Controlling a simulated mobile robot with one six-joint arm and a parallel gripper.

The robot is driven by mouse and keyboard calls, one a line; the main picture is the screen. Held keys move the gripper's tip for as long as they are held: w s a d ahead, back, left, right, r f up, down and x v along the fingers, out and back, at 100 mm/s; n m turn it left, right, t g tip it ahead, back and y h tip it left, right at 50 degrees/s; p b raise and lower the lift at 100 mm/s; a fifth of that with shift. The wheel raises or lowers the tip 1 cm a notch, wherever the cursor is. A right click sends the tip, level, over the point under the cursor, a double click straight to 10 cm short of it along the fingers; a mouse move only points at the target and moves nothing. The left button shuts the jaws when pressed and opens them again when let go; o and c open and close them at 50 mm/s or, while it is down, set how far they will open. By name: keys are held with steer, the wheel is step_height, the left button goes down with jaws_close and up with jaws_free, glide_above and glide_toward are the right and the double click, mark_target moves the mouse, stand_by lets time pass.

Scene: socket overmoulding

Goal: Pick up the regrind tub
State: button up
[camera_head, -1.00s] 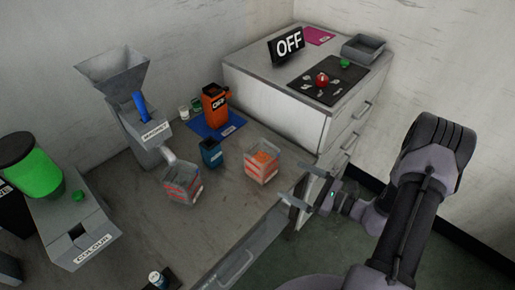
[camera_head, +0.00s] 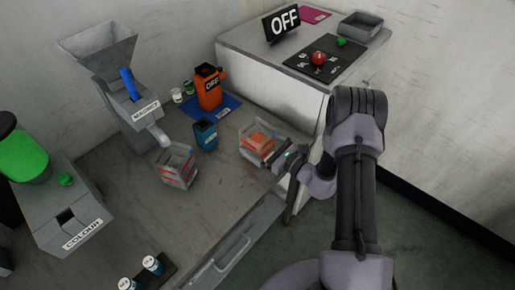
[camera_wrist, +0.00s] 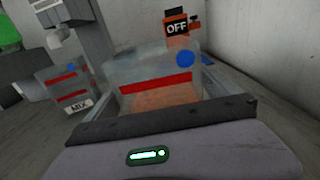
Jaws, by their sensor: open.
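A clear tub with orange granules (camera_head: 258,141) stands upright on the bench, right of the small blue container. It fills the middle of the wrist view (camera_wrist: 155,80), with a red stripe and a blue dot on its wall; I can read no name on it. My gripper (camera_head: 262,148) is open at this tub's near side, coming from the right. In the wrist view its fingers lie to the left and right of the tub, with a gap on the right. Whether either finger touches the wall is hidden.
A similar red-striped tub (camera_head: 177,168), labelled MIX in the wrist view (camera_wrist: 70,88), stands under the spout. The blue container (camera_head: 204,136) is close to the left, and an orange jug-like thing (camera_head: 209,90) marked OFF stands behind on a blue mat. A white cabinet (camera_head: 262,82) rises behind right.

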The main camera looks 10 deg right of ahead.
steer(key=shift+w+a, duration=0.2)
steer(key=shift+w, duration=0.1)
steer(key=c, duration=1.7)
steer(key=shift+r, duration=0.15)
